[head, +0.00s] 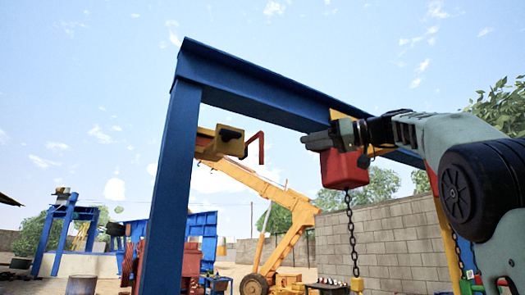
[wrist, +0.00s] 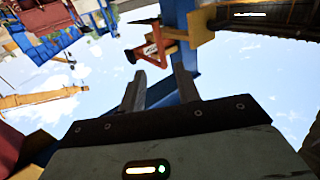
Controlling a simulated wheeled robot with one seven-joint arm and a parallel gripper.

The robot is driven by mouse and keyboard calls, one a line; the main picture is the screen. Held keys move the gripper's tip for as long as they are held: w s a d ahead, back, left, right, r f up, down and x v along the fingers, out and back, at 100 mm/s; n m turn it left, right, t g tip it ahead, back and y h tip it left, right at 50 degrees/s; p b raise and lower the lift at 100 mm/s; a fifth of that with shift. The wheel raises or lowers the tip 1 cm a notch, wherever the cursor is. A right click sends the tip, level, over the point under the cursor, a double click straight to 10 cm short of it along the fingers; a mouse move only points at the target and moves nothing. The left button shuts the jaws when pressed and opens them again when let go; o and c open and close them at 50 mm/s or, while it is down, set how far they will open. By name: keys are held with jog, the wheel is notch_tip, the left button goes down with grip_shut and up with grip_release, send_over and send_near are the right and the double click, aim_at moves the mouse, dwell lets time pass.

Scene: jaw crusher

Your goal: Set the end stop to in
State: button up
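The end stop appears to be the yellow block (head: 219,143) on the blue beam near its left end, with a bent red handle (head: 256,148) on its right side. In the wrist view the red handle (wrist: 152,51) is beyond my fingertips, beside a yellow block (wrist: 197,27). My gripper (head: 306,140) points left toward the handle, with a clear gap between them. In the wrist view its two fingers (wrist: 160,73) are spread apart with nothing between them. Whether the stop is in or out I cannot tell.
A red hoist block (head: 343,169) with a hanging chain (head: 351,230) is just below my gripper in the head view. The blue gantry beam (head: 265,95) runs behind my arm. A yellow crane (head: 265,190) and a block wall (head: 395,240) stand farther back.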

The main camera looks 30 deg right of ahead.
aim_at(261, 152)
jog(key=p+x, duration=0.6)
jog(key=x, duration=0.9)
jog(key=shift+w, duration=0.15)
